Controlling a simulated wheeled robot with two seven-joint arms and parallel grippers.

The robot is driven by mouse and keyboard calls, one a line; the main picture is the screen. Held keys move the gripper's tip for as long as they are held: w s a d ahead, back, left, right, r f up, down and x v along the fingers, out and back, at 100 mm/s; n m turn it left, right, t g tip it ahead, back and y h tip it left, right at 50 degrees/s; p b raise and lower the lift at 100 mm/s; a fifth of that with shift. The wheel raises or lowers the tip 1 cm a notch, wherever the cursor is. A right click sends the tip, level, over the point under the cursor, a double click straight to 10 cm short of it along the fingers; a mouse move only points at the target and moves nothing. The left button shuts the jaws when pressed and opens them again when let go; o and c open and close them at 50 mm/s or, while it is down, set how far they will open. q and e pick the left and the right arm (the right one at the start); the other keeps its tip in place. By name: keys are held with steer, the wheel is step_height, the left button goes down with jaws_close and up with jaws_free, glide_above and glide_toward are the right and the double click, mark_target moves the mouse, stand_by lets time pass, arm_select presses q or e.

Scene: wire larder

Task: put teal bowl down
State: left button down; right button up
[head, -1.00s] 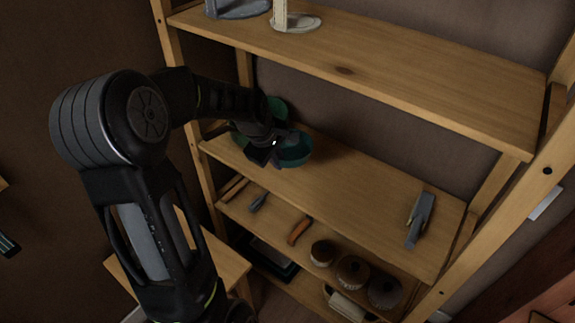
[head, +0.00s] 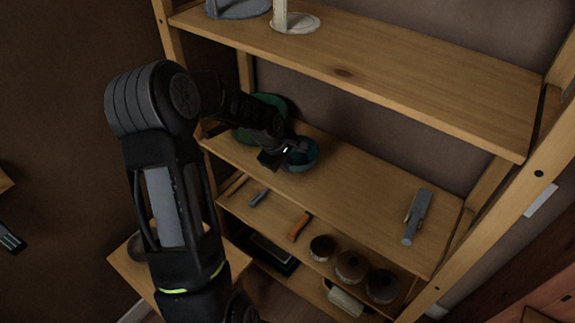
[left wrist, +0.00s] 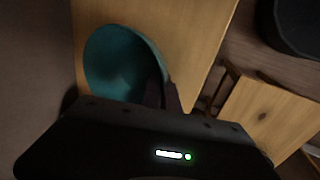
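The teal bowl (head: 304,160) is at the left part of the middle shelf (head: 370,190), upright or nearly so. I cannot tell whether its base touches the board. My left gripper (head: 284,154) is at its near left rim. In the left wrist view the teal bowl (left wrist: 112,62) shows its open inside, and the left gripper's fingers (left wrist: 162,95) are close together at its rim, one inside and one outside. The left gripper looks shut on the rim. My right gripper is not in view.
A green dish (head: 272,104) stands behind my left arm, partly hidden. A grey tool (head: 417,215) lies at the shelf's right end; the board between is clear. The upper shelf (head: 400,75) is overhead. The lower shelf holds an orange-handled tool (head: 299,227) and several round jars (head: 350,267).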

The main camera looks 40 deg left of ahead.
arm_select(q)
steer(key=shift+w+f+p, duration=0.3)
steer(key=shift+f, duration=0.2)
steer(key=shift+f+b, duration=0.25)
steer(key=shift+b, duration=0.1)
steer(key=c, duration=1.6)
jaws_free()
steer(key=shift+s, duration=0.1)
steer(key=shift+c, duration=0.2)
steer(key=shift+r, duration=0.1)
steer(key=shift+r+p, duration=0.2)
steer(key=shift+p, duration=0.2)
steer(key=b+v, duration=0.1)
steer(key=v, duration=1)
steer(key=shift+s+r, duration=0.25)
steer(key=shift+r, duration=0.1)
